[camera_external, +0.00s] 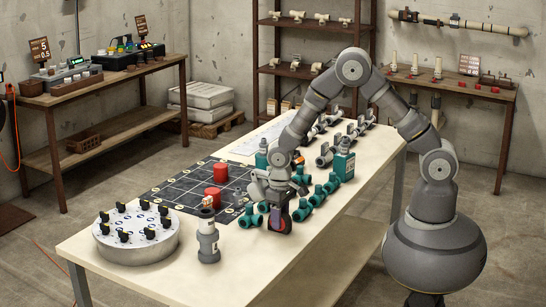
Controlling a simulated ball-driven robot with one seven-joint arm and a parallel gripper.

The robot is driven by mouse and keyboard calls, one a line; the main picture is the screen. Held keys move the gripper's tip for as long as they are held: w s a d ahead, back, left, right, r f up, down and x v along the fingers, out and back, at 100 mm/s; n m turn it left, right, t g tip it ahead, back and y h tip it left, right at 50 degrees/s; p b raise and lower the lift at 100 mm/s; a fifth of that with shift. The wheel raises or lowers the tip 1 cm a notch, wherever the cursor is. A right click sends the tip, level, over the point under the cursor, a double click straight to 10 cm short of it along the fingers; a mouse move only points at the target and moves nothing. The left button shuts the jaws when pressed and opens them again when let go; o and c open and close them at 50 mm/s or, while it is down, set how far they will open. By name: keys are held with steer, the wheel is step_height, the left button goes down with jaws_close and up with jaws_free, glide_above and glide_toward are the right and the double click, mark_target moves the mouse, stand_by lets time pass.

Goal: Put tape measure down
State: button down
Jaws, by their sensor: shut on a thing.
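My gripper (278,207) points down over the front middle of the cream table (300,265). It is shut on a small dark thing with a red-orange patch, which looks like the tape measure (281,224). The tape measure is at or just above the table top; I cannot tell whether it touches. Part of it is hidden by the fingers.
Several teal pipe fittings (303,210) stand close on the right and one on the left. A grey fitting (208,243) and round silver tray (137,240) stand left. The table's front right is bare.

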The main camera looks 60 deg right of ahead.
steer(key=c, duration=1.1)
jaws_free()
steer(key=shift+f, duration=0.2)
steer(key=o, duration=0.4)
steer(key=shift+r, duration=0.2)
step_height(320, 180, up, 12)
steer(key=p, duration=0.4)
steer(key=shift+p, duration=0.4)
